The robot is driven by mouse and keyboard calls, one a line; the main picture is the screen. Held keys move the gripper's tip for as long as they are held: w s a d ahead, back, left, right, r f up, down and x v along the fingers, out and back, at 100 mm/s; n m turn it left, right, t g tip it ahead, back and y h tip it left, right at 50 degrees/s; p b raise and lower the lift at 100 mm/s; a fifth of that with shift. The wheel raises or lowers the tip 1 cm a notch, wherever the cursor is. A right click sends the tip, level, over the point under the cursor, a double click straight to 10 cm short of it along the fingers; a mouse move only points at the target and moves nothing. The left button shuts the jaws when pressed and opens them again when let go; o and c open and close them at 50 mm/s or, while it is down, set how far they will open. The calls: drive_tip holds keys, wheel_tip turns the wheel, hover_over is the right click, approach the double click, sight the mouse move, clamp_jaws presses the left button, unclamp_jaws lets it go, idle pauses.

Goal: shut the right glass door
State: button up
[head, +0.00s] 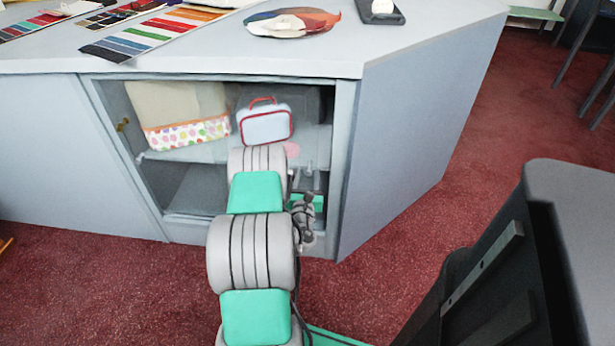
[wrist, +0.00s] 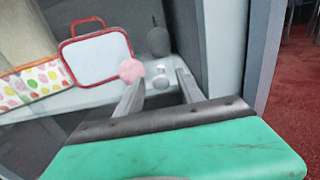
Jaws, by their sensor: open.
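The grey counter cabinet (head: 400,140) has an opening in its front, and I see into it. I cannot clearly make out the pane of the right glass door or how far it stands open. A small brass-coloured fitting (head: 123,125) shows at the opening's left side. My gripper (head: 309,174) is at the lower right of the opening, partly hidden by my arm. In the wrist view my gripper (wrist: 160,76) is open, its two fingers apart and pointing into the cabinet. A small pale round thing (wrist: 160,83) shows between the fingers; I cannot tell whether anything touches.
On the shelf stand a white lunch bag with red trim (head: 265,124), a dotted cream bag (head: 182,115) and a pink round thing (wrist: 131,70). A dark rounded object (wrist: 158,42) is behind. Colour swatches (head: 145,35) lie on the counter. Red carpet (head: 70,285) is clear at front left.

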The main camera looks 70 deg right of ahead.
drive_tip(key=b+v, duration=0.3)
drive_tip(key=v, duration=0.4)
drive_tip(key=shift+a, duration=0.4)
drive_tip(key=shift+c, duration=0.5)
